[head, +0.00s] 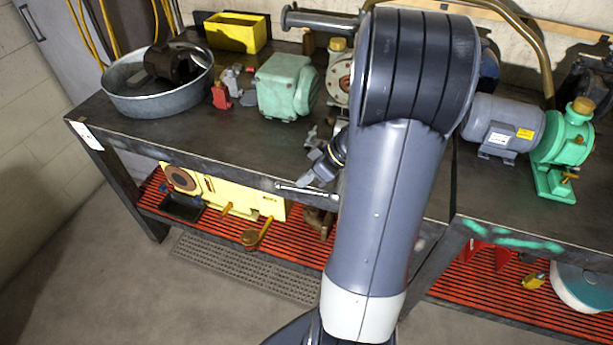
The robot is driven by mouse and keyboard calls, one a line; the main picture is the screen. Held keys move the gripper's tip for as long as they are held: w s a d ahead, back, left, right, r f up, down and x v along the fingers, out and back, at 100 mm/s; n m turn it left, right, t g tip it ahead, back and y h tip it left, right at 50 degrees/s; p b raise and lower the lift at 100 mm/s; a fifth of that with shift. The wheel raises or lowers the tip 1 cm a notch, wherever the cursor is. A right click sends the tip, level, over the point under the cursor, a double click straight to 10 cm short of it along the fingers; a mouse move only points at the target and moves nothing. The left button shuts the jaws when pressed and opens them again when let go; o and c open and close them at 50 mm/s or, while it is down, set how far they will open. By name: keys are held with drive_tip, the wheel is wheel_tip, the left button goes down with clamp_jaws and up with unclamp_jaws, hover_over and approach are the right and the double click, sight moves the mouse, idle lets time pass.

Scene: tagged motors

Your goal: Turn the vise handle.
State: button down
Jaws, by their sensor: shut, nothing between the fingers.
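The vise handle (303,190) is a thin silver bar at the front edge of the dark workbench. It lies nearly level in the picture, and its right end meets my arm. The vise itself is mostly hidden behind my arm; a grey metal part (321,134) beside the arm may belong to it. My gripper (310,180) shows small, just left of my large grey arm link. It is shut and empty, with its tips close above the handle. I cannot tell whether they touch it.
On the workbench (200,133) stand a metal tub (150,101), a yellow bin (235,35), a pale green motor (285,86) and a small red part (221,97). A grey motor with a green pump (562,150) stands right. Bare bench lies left of my gripper.

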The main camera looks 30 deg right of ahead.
idle(0.3)
drive_tip(key=f+g+h, duration=0.2)
drive_tip(key=shift+w+a+f+g, duration=0.15)
drive_tip(key=shift+w+a+g, duration=0.05)
drive_tip(key=shift+g, duration=0.1)
drive_tip(key=s+d+f+m+g+h, duration=0.1)
drive_tip(key=s+d+f+g+h, duration=0.2)
drive_tip(key=f+g+h, duration=0.4)
drive_tip(key=shift+s+f+g, duration=0.25)
drive_tip(key=shift+s+g, duration=0.05)
drive_tip(key=shift+g, duration=0.7)
idle(0.3)
